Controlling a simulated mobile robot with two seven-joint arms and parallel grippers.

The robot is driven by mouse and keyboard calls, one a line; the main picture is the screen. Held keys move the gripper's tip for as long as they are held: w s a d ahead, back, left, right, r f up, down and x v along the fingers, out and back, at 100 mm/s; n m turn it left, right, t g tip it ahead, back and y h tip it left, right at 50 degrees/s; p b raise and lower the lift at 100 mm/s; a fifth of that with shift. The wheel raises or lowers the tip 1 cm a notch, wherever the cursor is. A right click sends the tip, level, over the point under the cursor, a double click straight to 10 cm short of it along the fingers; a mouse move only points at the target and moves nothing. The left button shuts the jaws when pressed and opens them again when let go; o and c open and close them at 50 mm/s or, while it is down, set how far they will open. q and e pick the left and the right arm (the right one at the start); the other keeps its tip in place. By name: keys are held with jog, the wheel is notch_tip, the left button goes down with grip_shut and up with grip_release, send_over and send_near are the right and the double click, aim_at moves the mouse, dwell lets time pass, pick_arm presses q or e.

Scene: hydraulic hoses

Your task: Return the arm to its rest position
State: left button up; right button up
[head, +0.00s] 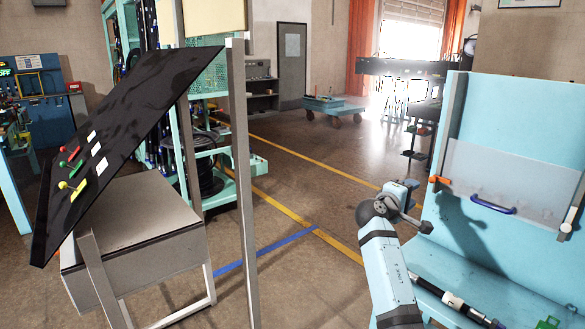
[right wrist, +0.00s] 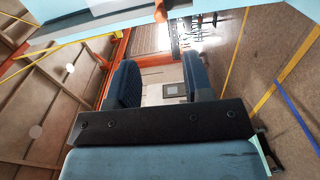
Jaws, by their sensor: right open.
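My right arm (head: 392,272) rises from the bottom of the head view, right of the middle, and bends at a dark joint. Its far end is folded close to the left edge of the light blue bench unit. In the right wrist view my right gripper (right wrist: 158,84) is open. Its two dark padded fingers stand apart, with nothing between them. My left arm and left gripper are not in view.
The light blue bench (head: 505,293) has an upright back panel (head: 500,110) with a blue-handled clear sheet (head: 510,180). A tilted black panel (head: 115,135) with coloured levers stands at the left. Open floor (head: 315,190) with yellow lines lies between them.

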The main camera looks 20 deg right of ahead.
jog(key=s+a+f+n+t+y, duration=0.15)
jog(key=s+a+f+y, duration=0.35)
jog(key=f, duration=0.5)
jog(key=s+a+f+t+y, duration=0.25)
jog(key=s+a+f, duration=0.4)
jog(key=f, duration=0.35)
jog(key=s+a+f+n+t+y, duration=0.1)
jog(key=s+a+f+y, duration=0.45)
jog(key=f, duration=0.55)
jog(key=s+a+f+m+g+y, duration=0.1)
jog(key=s+a+f+m+y, duration=0.15)
jog(key=s+a, duration=0.6)
jog(key=s+a+f+m+y, duration=0.25)
jog(key=s+a+y, duration=0.2)
jog(key=s, duration=0.75)
pick_arm(q)
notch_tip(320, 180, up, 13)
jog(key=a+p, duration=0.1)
jog(key=p, duration=1.4)
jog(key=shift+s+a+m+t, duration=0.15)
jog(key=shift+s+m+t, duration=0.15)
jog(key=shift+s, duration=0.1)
pick_arm(e)
notch_tip(320, 180, up, 13)
jog(key=s+n, duration=0.1)
jog(key=shift+d+f, duration=0.15)
